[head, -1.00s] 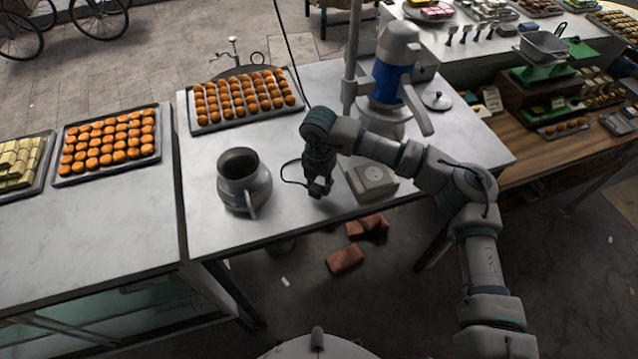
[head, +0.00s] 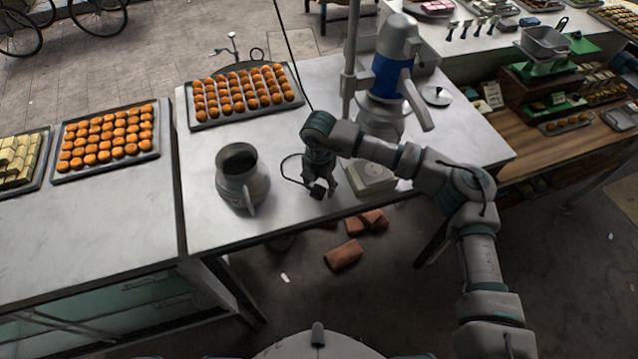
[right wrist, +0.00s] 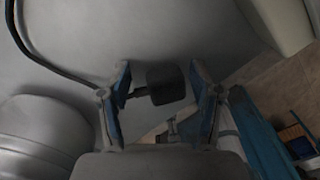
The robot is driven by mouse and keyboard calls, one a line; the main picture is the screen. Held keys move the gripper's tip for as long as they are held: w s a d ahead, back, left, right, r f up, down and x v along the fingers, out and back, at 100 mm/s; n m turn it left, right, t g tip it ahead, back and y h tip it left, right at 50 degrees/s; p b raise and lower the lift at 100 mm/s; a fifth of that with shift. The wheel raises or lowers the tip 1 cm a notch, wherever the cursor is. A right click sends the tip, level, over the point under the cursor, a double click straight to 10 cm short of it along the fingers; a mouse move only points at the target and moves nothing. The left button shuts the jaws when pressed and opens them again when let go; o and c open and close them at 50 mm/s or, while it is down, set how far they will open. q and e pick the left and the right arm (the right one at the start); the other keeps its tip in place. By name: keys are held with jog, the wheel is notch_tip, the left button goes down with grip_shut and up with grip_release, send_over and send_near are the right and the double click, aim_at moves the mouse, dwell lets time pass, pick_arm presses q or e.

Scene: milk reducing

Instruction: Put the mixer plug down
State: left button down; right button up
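The mixer plug (head: 318,190) is a small black block on a dark cable, at the tabletop near the front edge. In the right wrist view the plug (right wrist: 166,84) lies between the two blue-sided fingers, its prongs facing the left finger. My right gripper (head: 321,184) is over it, pointing down. In the right wrist view the right gripper (right wrist: 160,72) is open, with a clear gap on the left of the plug and a small one on the right. Whether the plug fully rests on the table is hard to tell. My left gripper is out of view.
A grey metal pitcher (head: 242,180) stands left of the plug. A pale box-like block (head: 372,178) sits just right of my gripper. The blue-and-grey mixer (head: 392,75) stands behind. A tray of orange sweets (head: 200,122) is at the back left. Bricks (head: 344,255) lie on the floor.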

jog(key=shift+d+r, duration=0.1)
jog(key=shift+d, duration=0.05)
jog(key=shift+d+r+p, duration=0.1)
jog(key=shift+r+p, duration=0.2)
jog(key=shift+p, duration=0.1)
notch_tip(320, 180, up, 12)
jog(key=b, duration=0.2)
jog(key=shift+r, duration=0.2)
